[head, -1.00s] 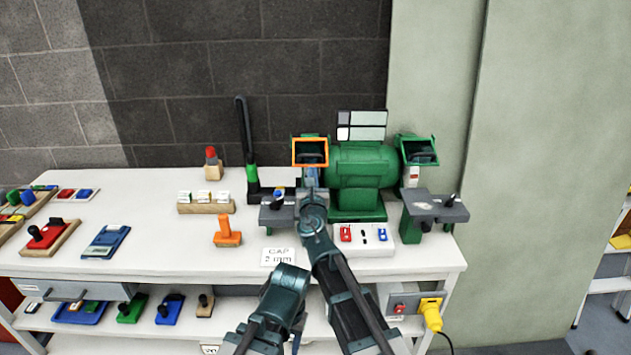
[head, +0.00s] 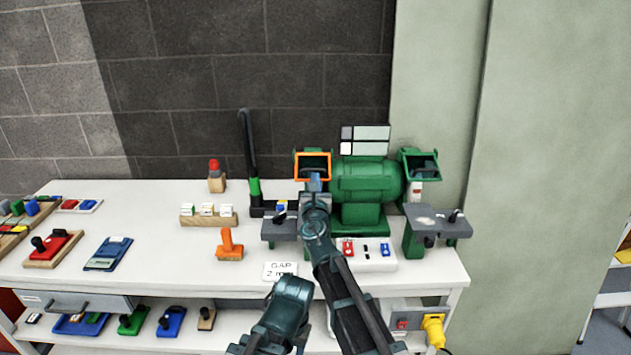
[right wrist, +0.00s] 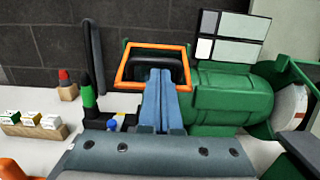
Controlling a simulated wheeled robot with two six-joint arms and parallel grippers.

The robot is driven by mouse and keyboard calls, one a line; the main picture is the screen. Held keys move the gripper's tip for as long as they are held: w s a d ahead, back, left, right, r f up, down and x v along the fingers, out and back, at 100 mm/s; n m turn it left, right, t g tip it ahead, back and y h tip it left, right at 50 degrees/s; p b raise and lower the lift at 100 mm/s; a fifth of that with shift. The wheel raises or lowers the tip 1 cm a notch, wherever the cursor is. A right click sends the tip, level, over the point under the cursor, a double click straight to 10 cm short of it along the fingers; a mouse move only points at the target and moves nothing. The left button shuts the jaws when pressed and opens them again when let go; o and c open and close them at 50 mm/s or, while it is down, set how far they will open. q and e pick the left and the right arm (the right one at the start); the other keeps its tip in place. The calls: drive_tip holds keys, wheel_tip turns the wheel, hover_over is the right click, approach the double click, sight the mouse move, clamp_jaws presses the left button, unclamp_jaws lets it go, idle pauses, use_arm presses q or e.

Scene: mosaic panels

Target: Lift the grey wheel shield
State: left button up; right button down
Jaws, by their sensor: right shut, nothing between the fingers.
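The bench grinder (head: 366,182) has two wheel shields. The left shield (head: 326,155) has an orange frame around a dark grey pane; it also shows in the right wrist view (right wrist: 122,66). The right shield (head: 421,179) has a green frame around a dark pane. I cannot tell a plain grey shield apart from these. My right gripper (head: 315,177) is shut and empty, its blue fingertips at the lower bar of the orange frame. In the right wrist view the fingers (right wrist: 160,74) overlap that bar; contact cannot be told.
Grey tool rests (head: 276,232) (head: 425,217) stand before the wheels. A switch panel (head: 366,262), an orange block (head: 229,244) and a gap card (head: 280,271) lie on the bench.

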drive_tip(key=shift+r, duration=0.2)
drive_tip(key=w+r+p, duration=0.5)
drive_tip(key=r+p, duration=0.7)
drive_tip(key=shift+w+r+p, duration=0.15)
drive_tip(key=shift+r+p, duration=0.05)
drive_tip(key=shift+p, duration=0.15)
drive_tip(key=shift+w+f, duration=0.1)
idle(1.2)
